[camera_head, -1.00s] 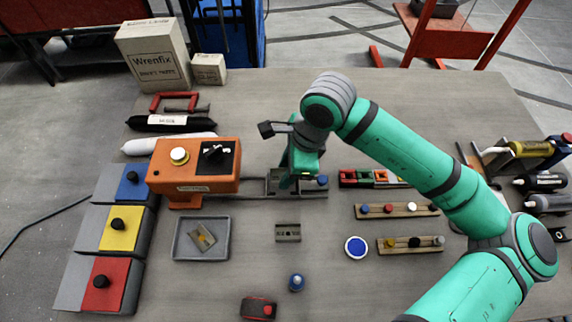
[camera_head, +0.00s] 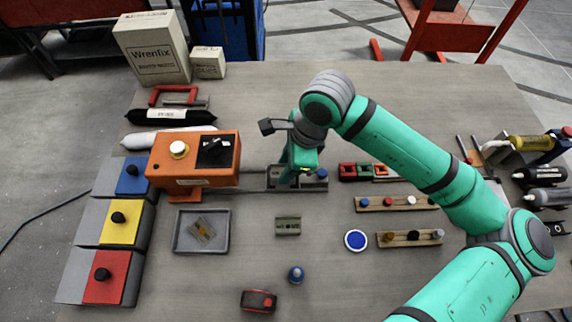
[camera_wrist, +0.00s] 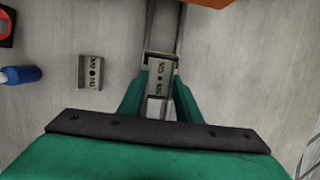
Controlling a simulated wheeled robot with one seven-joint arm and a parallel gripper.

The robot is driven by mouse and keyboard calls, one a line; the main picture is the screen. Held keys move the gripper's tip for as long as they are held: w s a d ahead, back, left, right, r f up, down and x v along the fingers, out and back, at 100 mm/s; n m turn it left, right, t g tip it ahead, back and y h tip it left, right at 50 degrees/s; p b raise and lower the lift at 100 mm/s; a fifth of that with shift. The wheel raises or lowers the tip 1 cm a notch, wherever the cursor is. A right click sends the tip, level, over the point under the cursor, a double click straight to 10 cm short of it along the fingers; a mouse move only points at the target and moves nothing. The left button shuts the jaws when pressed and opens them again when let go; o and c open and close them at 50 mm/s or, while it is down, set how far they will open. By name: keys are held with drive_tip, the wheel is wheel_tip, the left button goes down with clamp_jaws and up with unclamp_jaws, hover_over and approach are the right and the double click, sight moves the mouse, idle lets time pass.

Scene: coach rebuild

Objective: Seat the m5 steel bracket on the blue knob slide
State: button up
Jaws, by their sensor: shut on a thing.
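My gripper (camera_head: 298,178) is over the grey slide (camera_head: 273,184) with the blue knob (camera_head: 322,174), right of the orange machine. In the wrist view my gripper (camera_wrist: 159,88) is shut on a small grey steel bracket (camera_wrist: 160,70), with a green finger on each side. The bracket's stamped lettering is too small to read surely. It lies in line with the slide's channel (camera_wrist: 163,28); whether it touches the slide floor I cannot tell. In the head view my gripper mostly hides the bracket and the slide's middle.
A similar loose bracket (camera_head: 288,226) lies on the table, also in the wrist view (camera_wrist: 90,72). Another rests in a grey tray (camera_head: 176,243). The orange machine (camera_head: 194,160) stands close left. Colored blocks (camera_head: 364,172) and a peg strip (camera_head: 396,203) lie right.

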drive_tip(key=shift+f, duration=0.85)
idle(2.1)
drive_tip(key=o, duration=1.6)
drive_tip(key=shift+c, duration=0.2)
drive_tip(key=shift+r, duration=3)
